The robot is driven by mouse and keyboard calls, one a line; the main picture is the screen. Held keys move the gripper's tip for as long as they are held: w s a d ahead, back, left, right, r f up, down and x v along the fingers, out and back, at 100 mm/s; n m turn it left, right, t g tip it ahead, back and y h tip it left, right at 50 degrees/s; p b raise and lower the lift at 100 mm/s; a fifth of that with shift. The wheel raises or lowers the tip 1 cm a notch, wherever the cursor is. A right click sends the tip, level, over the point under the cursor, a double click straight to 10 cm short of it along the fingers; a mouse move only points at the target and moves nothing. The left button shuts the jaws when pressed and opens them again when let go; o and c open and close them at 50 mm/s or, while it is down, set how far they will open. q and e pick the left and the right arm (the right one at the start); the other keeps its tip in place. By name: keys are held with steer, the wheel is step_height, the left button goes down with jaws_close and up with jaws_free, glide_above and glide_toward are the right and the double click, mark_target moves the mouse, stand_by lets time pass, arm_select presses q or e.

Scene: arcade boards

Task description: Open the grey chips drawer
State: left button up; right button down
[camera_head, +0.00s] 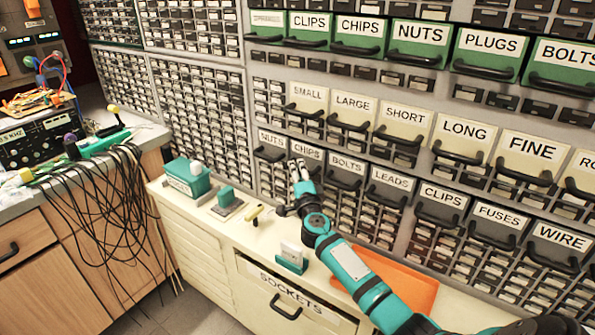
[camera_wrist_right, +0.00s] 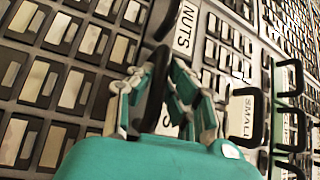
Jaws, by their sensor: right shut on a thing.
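The grey chips drawer (camera_head: 306,153) is in the lower row of labelled drawers, between the grey nuts and bolts drawers. My right gripper (camera_head: 298,172) is at its front and covers its handle in the head view. In the right wrist view my right gripper (camera_wrist_right: 163,85) is shut on the drawer's dark handle (camera_wrist_right: 155,88), with the drawer's label (camera_wrist_right: 177,110) partly hidden behind the fingers. I cannot tell whether the drawer stands out from its neighbours. My left gripper is not in view.
The grey nuts drawer (camera_head: 270,147) and grey bolts drawer (camera_head: 346,170) are close on either side, with protruding handles. The cream small drawer (camera_head: 307,100) is above. Below, the counter holds a teal bin (camera_head: 187,178), a small teal-based block (camera_head: 292,256) and an orange mat (camera_head: 400,285).

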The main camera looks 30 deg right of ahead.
steer(key=s+a+p, duration=0.2)
steer(key=a+p, duration=0.1)
steer(key=a, duration=0.3)
steer(key=s+a+p, duration=0.3)
steer(key=a, duration=0.4)
steer(key=shift+s+f, duration=0.25)
steer(key=c, duration=1.3)
jaws_free()
steer(key=shift+d, duration=0.1)
steer(key=v, duration=1.2)
steer(key=shift+r, duration=0.1)
